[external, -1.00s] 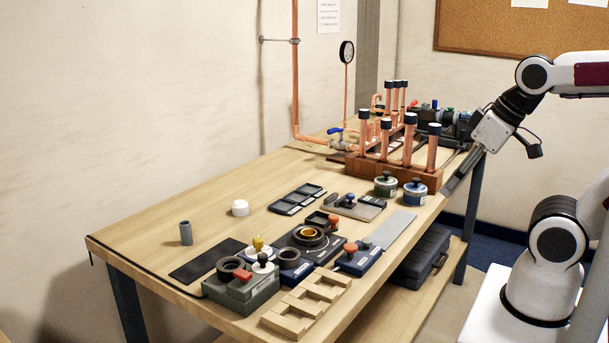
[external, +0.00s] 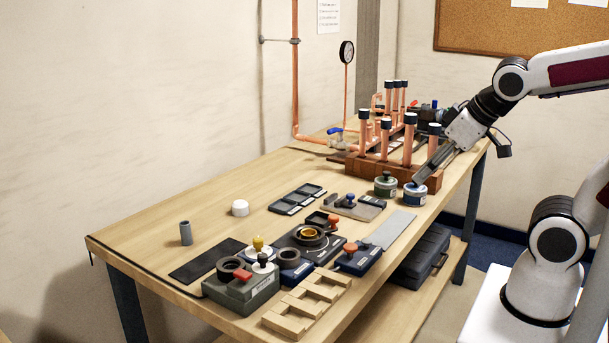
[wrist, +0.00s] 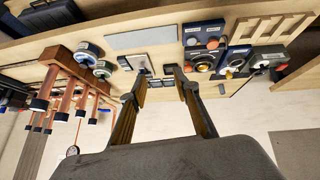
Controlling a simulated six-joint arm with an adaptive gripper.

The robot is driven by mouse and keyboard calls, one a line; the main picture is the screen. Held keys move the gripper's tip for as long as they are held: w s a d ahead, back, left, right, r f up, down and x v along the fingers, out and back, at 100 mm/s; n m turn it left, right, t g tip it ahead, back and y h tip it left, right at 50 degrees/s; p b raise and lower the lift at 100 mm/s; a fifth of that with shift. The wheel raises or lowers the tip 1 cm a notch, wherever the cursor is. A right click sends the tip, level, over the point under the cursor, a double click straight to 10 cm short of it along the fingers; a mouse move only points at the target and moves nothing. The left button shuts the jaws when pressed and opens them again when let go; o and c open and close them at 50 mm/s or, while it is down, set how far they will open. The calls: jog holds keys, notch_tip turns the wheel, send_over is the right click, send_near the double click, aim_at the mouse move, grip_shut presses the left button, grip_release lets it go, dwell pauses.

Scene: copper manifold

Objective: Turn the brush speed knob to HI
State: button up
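Several knobbed units stand on the bench, and their labels are too small to read, so I cannot tell which knob is the brush speed knob. An orange knob (external: 350,248) sits on a blue box, beside a dark unit with a brass ring (external: 308,233). A yellow knob (external: 258,242) and a black knob (external: 262,259) stand at the near end. A small blue knob (external: 350,199) is on a grey plate. My gripper (external: 418,182) is above the blue round tin (external: 415,195) at the bench's right edge. In the wrist view my gripper (wrist: 155,72) has its fingers apart with nothing between them.
Upright copper pipes in a wooden block (external: 390,169) stand close beside my gripper. A green round tin (external: 385,185) is left of the blue one. A wooden slotted rack (external: 305,302) lies at the front edge. The left bench top is mostly clear.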

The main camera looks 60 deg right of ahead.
jog(key=w+n+t, duration=0.2)
jog(key=w, duration=0.9)
jog(key=n+g+y, duration=0.1)
jog(key=n+y, duration=0.7)
jog(key=y, duration=0.4)
send_near(263, 254)
jog(key=shift+w+d+f, duration=0.1)
jog(key=shift+w+d, duration=0.05)
jog(key=shift+w, duration=0.55)
jog(key=shift+s+a+n+g, duration=0.25)
jog(key=shift+a+n+g, duration=0.05)
jog(key=shift+f, duration=0.1)
jog(key=shift+x, duration=3.85)
jog(key=shift+a, duration=0.1)
grip_shut()
